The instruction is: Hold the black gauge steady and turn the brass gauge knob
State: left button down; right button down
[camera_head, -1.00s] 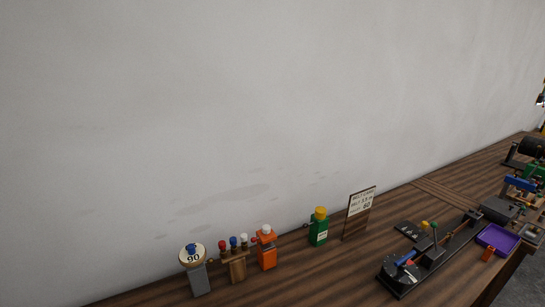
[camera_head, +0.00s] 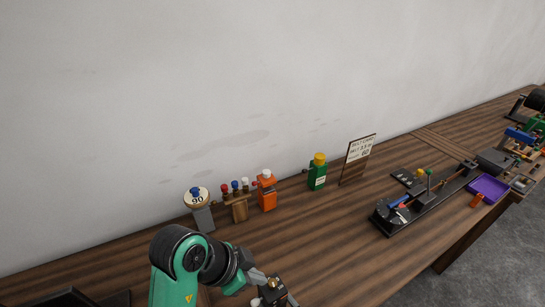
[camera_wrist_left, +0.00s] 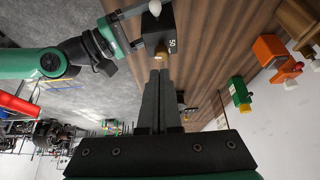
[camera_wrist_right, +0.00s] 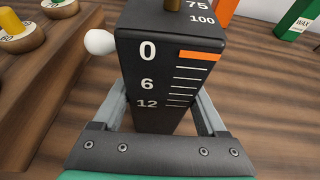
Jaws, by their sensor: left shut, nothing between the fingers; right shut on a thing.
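The black gauge (camera_wrist_right: 160,75) fills the middle of the right wrist view, with 0, 6 and 12 beside a scale and an orange marker at 0. A white ball (camera_wrist_right: 100,42) sticks out of its side. My right gripper (camera_wrist_right: 164,112) is shut on the gauge, a finger on each side. The brass knob (camera_wrist_left: 161,53) shows on the gauge in the left wrist view, just beyond the tips of my left gripper (camera_wrist_left: 160,73), which is shut and empty. In the head view the left gripper (camera_head: 263,279) is by the gauge (camera_head: 275,296), low in the picture.
An orange block (camera_head: 266,194), a green block (camera_head: 317,175), a wooden stand with coloured knobs (camera_head: 238,206) and a dial post marked 90 (camera_head: 202,216) stand near the wall. A sign (camera_head: 357,160), a black machine (camera_head: 425,202) and a purple tray (camera_head: 488,189) are further right.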

aim_at(270, 288)
pick_arm(q)
jog(key=shift+w+a+f, duration=0.1)
jog(key=shift+w+f, duration=0.05)
jog(key=shift+f, duration=1.4)
jog(key=shift+w+a+f, duration=0.1)
jog(key=shift+w+f, duration=0.05)
jog(key=shift+f, duration=1.35)
jog(key=shift+w+d, duration=0.15)
jog(key=shift+d, duration=0.35)
jog(key=shift+s+d, duration=0.2)
jog(key=shift+d, duration=0.05)
jog(key=shift+s+a, duration=0.1)
